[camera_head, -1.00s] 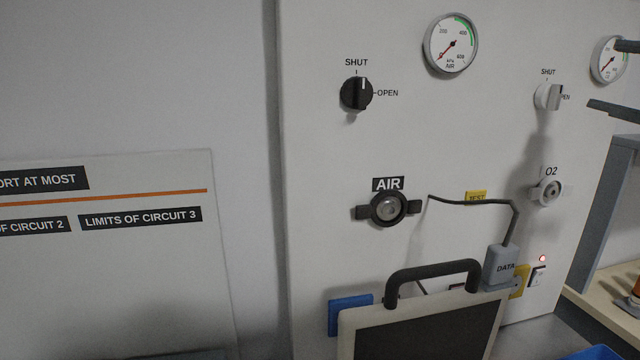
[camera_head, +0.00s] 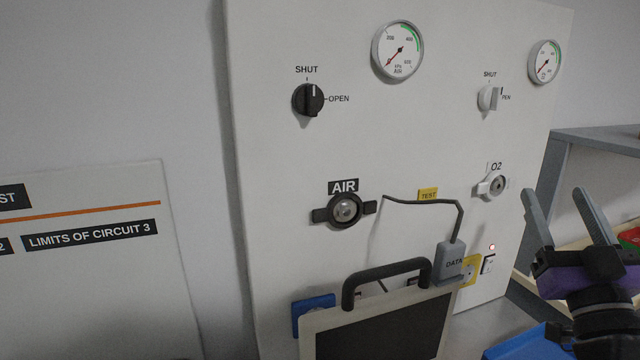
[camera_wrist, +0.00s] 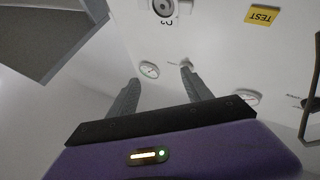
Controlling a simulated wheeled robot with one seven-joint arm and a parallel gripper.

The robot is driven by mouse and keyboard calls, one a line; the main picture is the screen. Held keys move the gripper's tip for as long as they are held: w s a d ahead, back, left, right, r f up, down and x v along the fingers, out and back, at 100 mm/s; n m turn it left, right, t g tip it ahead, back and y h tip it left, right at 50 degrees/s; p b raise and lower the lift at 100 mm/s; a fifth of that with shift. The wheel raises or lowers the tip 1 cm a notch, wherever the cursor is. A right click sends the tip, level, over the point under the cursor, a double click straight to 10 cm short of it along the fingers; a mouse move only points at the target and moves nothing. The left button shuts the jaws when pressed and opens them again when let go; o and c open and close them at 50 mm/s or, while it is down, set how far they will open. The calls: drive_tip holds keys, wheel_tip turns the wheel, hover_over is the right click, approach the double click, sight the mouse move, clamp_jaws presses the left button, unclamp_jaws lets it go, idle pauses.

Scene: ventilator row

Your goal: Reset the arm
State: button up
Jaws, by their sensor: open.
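My gripper (camera_head: 568,212) is at the lower right of the head view, its two grey fingers pointing up and spread apart, with nothing between them. In the wrist view my gripper (camera_wrist: 160,88) also shows open and empty, with the purple body below the fingers. It is in front of and to the right of the white panel (camera_head: 400,130), apart from the O2 outlet (camera_head: 496,184). Whether it touches anything behind it is not shown.
The AIR knob (camera_head: 308,100) and O2 knob (camera_head: 488,98) both have their marks up at SHUT. A blue tray (camera_head: 515,345) lies below my gripper. A grey shelf (camera_head: 600,139) stands at right.

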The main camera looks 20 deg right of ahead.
drive_tip(key=s+a+f+m+g+y+p, duration=0.1)
drive_tip(key=s+a+f, duration=0.3)
drive_tip(key=a+f, duration=0.4)
drive_tip(key=s+a+f+m+g+y+p, duration=0.1)
drive_tip(key=s+a+f, duration=0.4)
drive_tip(key=f, duration=0.5)
drive_tip(key=s+a+f+n+g+y, duration=0.1)
drive_tip(key=s+a+f+n+y, duration=0.1)
drive_tip(key=s+a+f, duration=0.2)
drive_tip(key=s+a+f+n+g+y+p, duration=0.1)
drive_tip(key=s+a+f+g+y, duration=0.1)
drive_tip(key=s, duration=0.7)
drive_tip(key=s+a+f+n+g+y, duration=0.2)
drive_tip(key=s+a+f+y, duration=0.2)
drive_tip(key=s+a+f, duration=0.2)
drive_tip(key=shift+s+a+n, duration=0.15)
drive_tip(key=shift+a+n, duration=0.15)
drive_tip(key=shift+a, duration=0.05)
drive_tip(key=shift+r+p, duration=0.15)
drive_tip(key=shift+p, duration=0.15)
